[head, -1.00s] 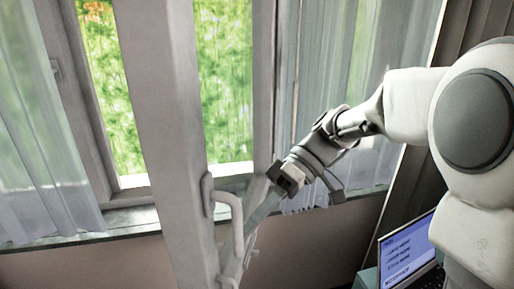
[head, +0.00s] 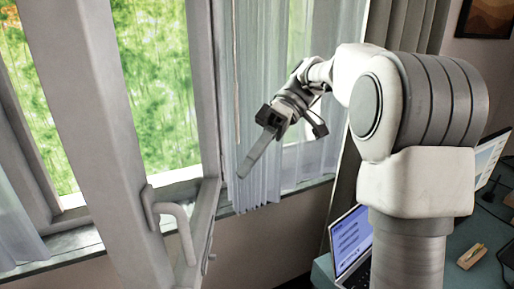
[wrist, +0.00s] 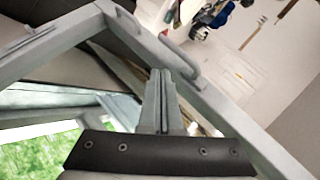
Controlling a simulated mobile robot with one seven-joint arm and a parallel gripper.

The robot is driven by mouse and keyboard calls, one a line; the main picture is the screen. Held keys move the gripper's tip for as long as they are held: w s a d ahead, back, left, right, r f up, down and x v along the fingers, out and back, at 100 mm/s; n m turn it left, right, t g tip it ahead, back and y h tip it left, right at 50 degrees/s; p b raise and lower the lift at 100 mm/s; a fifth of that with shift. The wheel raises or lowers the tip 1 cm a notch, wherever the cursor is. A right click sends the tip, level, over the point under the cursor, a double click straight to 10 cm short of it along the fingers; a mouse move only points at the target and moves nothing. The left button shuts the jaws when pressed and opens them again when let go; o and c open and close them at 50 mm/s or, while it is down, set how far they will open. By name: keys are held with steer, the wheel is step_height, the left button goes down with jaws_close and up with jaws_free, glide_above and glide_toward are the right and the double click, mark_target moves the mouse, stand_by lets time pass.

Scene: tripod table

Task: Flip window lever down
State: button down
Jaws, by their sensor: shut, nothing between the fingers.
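The window lever (head: 184,232) is a pale grey curved handle on the edge frame of the open window sash. In the head view its grip runs downward from its mount. The lever also shows in the wrist view (wrist: 180,58), along the sash frame beyond my fingers. My gripper (head: 242,175) is to the right of the lever and apart from it in the head view, its long fingers pointing down and left. In the wrist view my fingers (wrist: 161,72) are together with nothing between them. Their distance in depth from the lever is hard to tell.
The open sash (head: 95,110) stands out into the room at the left. Sheer curtains (head: 262,90) hang behind my gripper. A laptop (head: 350,240) and a stapler-like object (head: 471,256) are on a green desk (head: 430,270) at the right.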

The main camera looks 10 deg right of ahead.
steer(key=shift+p+v, duration=1.2)
steer(key=shift+v, duration=0.35)
steer(key=shift+a, duration=0.1)
steer(key=s+d+f+m+t+h, duration=0.2)
steer(key=s+f+m+t+h, duration=0.2)
steer(key=s+m+t, duration=0.2)
steer(key=s+d+f+m+t+h, duration=0.3)
steer(key=s+m+t+h, duration=0.2)
steer(key=s, duration=0.6)
steer(key=shift+f+m+t, duration=0.4)
steer(key=shift+m+t, duration=0.3)
steer(key=shift+m, duration=0.3)
